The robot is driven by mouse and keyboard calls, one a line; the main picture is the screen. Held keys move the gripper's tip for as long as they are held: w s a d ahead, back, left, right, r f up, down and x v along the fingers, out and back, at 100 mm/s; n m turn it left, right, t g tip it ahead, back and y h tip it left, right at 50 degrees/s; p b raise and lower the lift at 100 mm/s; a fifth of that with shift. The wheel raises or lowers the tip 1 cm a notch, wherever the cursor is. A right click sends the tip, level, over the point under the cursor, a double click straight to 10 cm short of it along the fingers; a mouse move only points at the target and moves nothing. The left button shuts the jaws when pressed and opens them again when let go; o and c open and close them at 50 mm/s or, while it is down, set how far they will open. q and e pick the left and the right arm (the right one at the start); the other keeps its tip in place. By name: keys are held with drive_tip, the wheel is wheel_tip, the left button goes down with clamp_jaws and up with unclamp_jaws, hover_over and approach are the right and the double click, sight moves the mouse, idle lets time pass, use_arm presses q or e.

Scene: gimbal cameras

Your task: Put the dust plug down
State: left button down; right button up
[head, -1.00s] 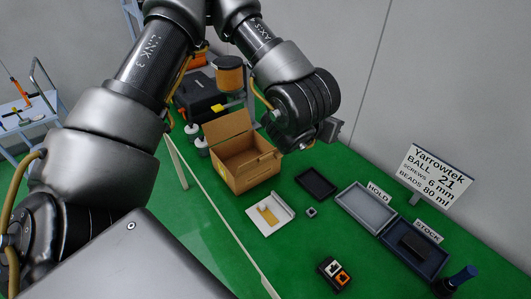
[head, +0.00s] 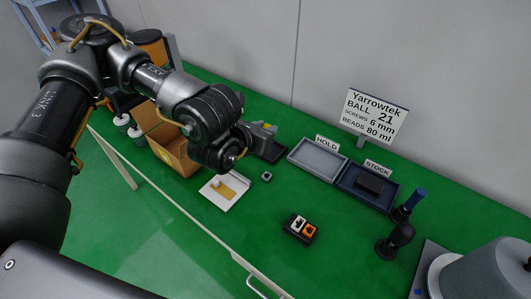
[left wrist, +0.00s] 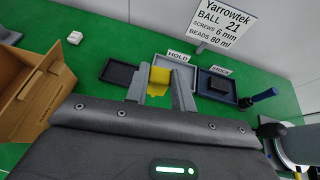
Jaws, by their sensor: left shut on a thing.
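A yellow piece, which I take to be the dust plug (left wrist: 159,76), is between the fingers of my left gripper (left wrist: 160,90) in the left wrist view. The gripper is shut on it. In the head view my left gripper (head: 264,132) is in the air over or near the small black tray (head: 270,153), partly covering it; a bit of yellow shows at the fingers. In the wrist view the black tray (left wrist: 118,73) is left of the fingers, and the grey HOLD tray (left wrist: 180,72) is behind them. My right gripper is not in view.
The grey HOLD tray (head: 318,160) and the blue STOCK tray (head: 367,188), holding a dark block, stand right of the gripper.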

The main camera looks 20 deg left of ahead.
use_arm(q)
drive_tip(key=shift+m+g+h, duration=0.3)
drive_tip(key=shift+m+h, duration=0.2)
drive_tip(key=shift+h, duration=0.1)
drive_tip(key=f+b, duration=0.1)
drive_tip(key=f, duration=0.1)
drive_tip(key=w+f+b, duration=0.1)
drive_tip(key=f+b, duration=0.2)
drive_tip(key=f, duration=0.1)
drive_tip(key=shift+w+a+f+b, duration=0.1)
drive_tip(key=shift+w+f+b, duration=0.15)
drive_tip(key=shift+f+b, duration=0.1)
drive_tip(key=w+a+f+b, duration=0.2)
drive_tip(key=a, duration=0.3)
drive_tip(key=w+a+f+b, duration=0.2)
drive_tip(key=a, duration=0.3)
drive_tip(key=x, duration=0.5)
drive_tip(key=s+d+f+x, duration=0.1)
drive_tip(key=x, duration=0.4)
drive_tip(key=p+x, duration=0.1)
drive_tip(key=x, duration=0.5)
drive_tip(key=shift+s+d+f, duration=0.35)
drive_tip(key=shift+d+f, duration=0.05)
drive_tip(key=f, duration=0.1)
drive_tip(key=f+p, duration=0.1)
drive_tip(key=f, duration=0.1)
drive_tip(key=shift+w+d+f, duration=0.1)
drive_tip(key=shift+w+d, duration=0.05)
drive_tip(key=shift+w, duration=0.05)
drive_tip(key=shift+f, duration=0.25)
